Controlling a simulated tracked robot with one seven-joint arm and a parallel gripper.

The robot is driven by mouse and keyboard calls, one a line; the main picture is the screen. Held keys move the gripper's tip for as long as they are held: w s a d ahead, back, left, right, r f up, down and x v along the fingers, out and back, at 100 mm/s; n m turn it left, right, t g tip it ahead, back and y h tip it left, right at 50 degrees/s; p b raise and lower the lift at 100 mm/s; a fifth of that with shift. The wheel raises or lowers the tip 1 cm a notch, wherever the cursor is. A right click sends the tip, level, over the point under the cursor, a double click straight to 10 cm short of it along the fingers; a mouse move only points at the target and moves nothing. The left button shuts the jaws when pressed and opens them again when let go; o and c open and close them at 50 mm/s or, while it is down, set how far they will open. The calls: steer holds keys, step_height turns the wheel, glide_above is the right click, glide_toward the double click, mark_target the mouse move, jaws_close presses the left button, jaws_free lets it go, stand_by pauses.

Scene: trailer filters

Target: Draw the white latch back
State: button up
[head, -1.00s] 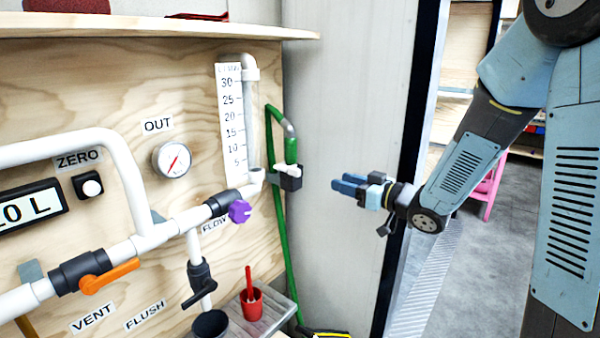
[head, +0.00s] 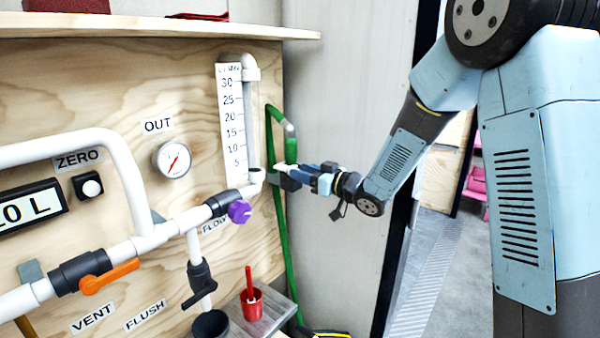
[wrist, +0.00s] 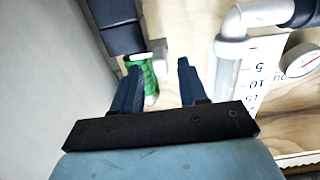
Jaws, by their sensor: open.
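The white latch (head: 279,167) sits at the dark holder (head: 291,183) beside the green hose, at the right edge of the plywood panel. My gripper (head: 293,171) has come in from the right, and its blue fingers overlap the latch and holder in the head view, hiding part of them. In the wrist view my gripper (wrist: 160,66) is open. A white piece (wrist: 138,57) that looks like part of the latch shows by the left fingertip, next to the dark block (wrist: 122,38). I cannot tell whether a finger touches it.
The green hose (head: 280,220) hangs down the panel edge; its green part (wrist: 148,80) shows between my fingers. The scaled clear tube (head: 252,120) stands close left. A purple knob (head: 239,212) and a red cup (head: 252,304) are lower left.

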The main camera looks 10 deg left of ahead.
steer(key=shift+w+a, duration=0.35)
steer(key=shift+a, duration=0.25)
jaws_close()
stand_by(0.3)
